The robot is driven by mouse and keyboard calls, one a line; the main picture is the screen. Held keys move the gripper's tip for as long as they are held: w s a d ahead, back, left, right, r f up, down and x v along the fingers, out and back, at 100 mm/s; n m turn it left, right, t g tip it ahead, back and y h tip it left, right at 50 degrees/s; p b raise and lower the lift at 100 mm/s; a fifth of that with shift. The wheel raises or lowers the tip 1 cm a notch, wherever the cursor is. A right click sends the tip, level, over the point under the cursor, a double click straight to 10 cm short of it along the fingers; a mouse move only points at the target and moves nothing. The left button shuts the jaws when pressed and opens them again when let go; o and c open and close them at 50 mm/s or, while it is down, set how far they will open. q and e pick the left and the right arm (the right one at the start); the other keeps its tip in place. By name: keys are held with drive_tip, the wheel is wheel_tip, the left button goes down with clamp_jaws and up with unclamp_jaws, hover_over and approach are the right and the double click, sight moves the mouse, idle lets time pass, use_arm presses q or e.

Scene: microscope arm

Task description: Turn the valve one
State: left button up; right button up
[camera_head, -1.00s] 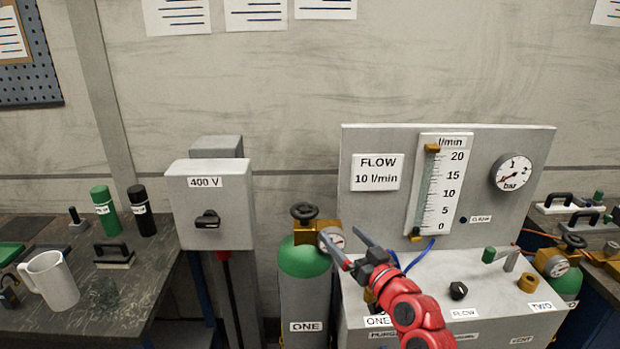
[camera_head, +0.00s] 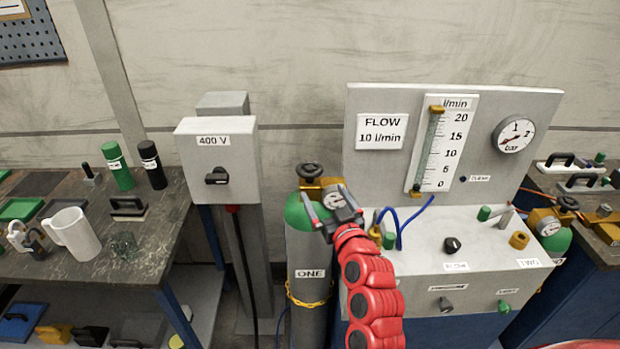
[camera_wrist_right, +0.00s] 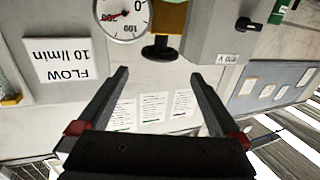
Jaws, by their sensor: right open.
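Valve one is a black round handwheel (camera_head: 310,171) on a brass block (camera_head: 326,185) on top of the green-shouldered gas cylinder (camera_head: 309,262) labelled ONE. In the right wrist view the black handwheel (camera_wrist_right: 160,49) shows upside down beside a round gauge (camera_wrist_right: 121,14). My right gripper (camera_head: 321,192) is open and empty, its fingers pointing at the valve and partly covering its gauge. In the wrist view the handwheel lies just beyond and between the two fingertips (camera_wrist_right: 160,73), with no visible contact. My left gripper is not in view.
The flow panel (camera_head: 360,195) with its console (camera_head: 415,262) and blue hoses stands close right of the cylinder. The 400 V switch box (camera_head: 219,150) stands left. A dark workbench (camera_head: 100,262) with a mug and bottles is further left. A second cylinder (camera_head: 560,240) is right.

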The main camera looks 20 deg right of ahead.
sight(305, 162)
drive_tip(key=w+p, duration=0.3)
drive_tip(key=w, duration=0.7)
drive_tip(key=shift+w+a+r, duration=0.1)
drive_tip(key=shift+w+a, duration=0.05)
drive_tip(key=shift+w+p, duration=0.3)
drive_tip(key=shift+w, duration=0.1)
drive_tip(key=c, duration=1.1)
drive_tip(key=f+n+y+b, duration=0.1)
drive_tip(key=y+b, duration=0.1)
drive_tip(key=b, duration=0.7)
drive_tip(key=shift+f+n, duration=0.25)
drive_tip(key=shift+n, duration=0.15)
drive_tip(key=n+y+b, duration=0.1)
drive_tip(key=y+b, duration=0.1)
drive_tip(key=b, duration=0.2)
drive_tip(key=n+g+y+b, duration=0.1)
drive_tip(key=y+b, duration=0.1)
drive_tip(key=b, duration=0.2)
drive_tip(key=n+g+y+b, duration=0.1)
drive_tip(key=y+b, duration=0.1)
drive_tip(key=b, duration=0.2)
drive_tip(key=shift+d+r+n+b, duration=0.2)
drive_tip(key=shift+r+n+b, duration=0.1)
drive_tip(key=shift+r, duration=0.05)
drive_tip(key=shift+a+r+n+g+y+b, duration=0.1)
drive_tip(key=shift+r+n+g+y+b, duration=0.25)
drive_tip(key=shift+b, duration=0.25)
